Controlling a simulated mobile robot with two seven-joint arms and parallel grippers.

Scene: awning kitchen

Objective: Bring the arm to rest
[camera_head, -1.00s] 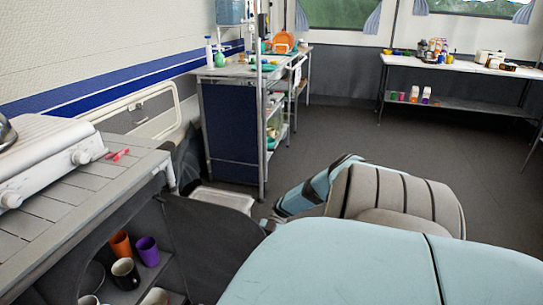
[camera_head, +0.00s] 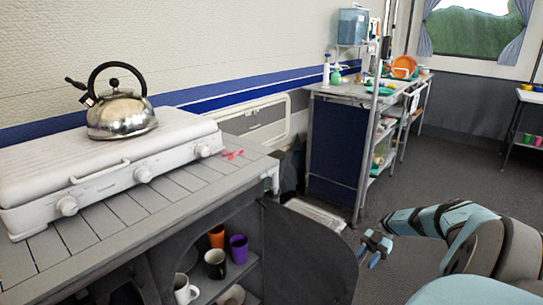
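My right arm comes in from the lower right, bent at the elbow. Its blue and dark gripper (camera_head: 375,246) hangs over the grey floor, just right of the open dark cabinet door (camera_head: 315,255). No object shows in it, but it is too small to tell whether the fingers are apart. My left gripper is not in view.
A shiny kettle (camera_head: 122,115) stands on a white stove (camera_head: 95,165) atop the slatted counter (camera_head: 210,182). The shelf below holds an orange cup (camera_head: 216,236), a purple cup (camera_head: 238,249) and mugs. A blue-sided shelf unit (camera_head: 333,145) stands behind. The right floor is clear.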

